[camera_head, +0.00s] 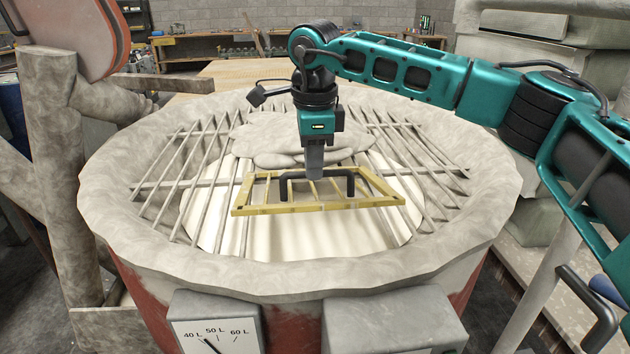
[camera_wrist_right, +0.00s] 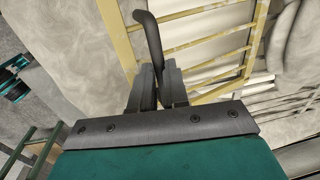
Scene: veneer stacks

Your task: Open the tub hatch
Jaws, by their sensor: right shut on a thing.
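The tub (camera_head: 110,195) is a wide round vessel with a pale rim, covered by a grate of metal bars (camera_head: 190,185). The hatch (camera_head: 262,210) is a yellow barred frame at the middle of the grate, with a black handle (camera_head: 351,182) on it. My right gripper (camera_head: 315,172) points down over the hatch and is shut on the handle. In the right wrist view the fingers (camera_wrist_right: 160,88) close around the black handle (camera_wrist_right: 147,32), beside the yellow frame (camera_wrist_right: 185,30). Whether the hatch is lifted off the grate, I cannot tell. My left gripper is not in view.
A pale lumpy mass (camera_head: 265,150) shows at the back of the tub under the bars. A gauge box (camera_head: 215,325) and a grey box (camera_head: 395,325) sit at the front. A post (camera_head: 60,170) stands at the left, and workbenches line the far wall.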

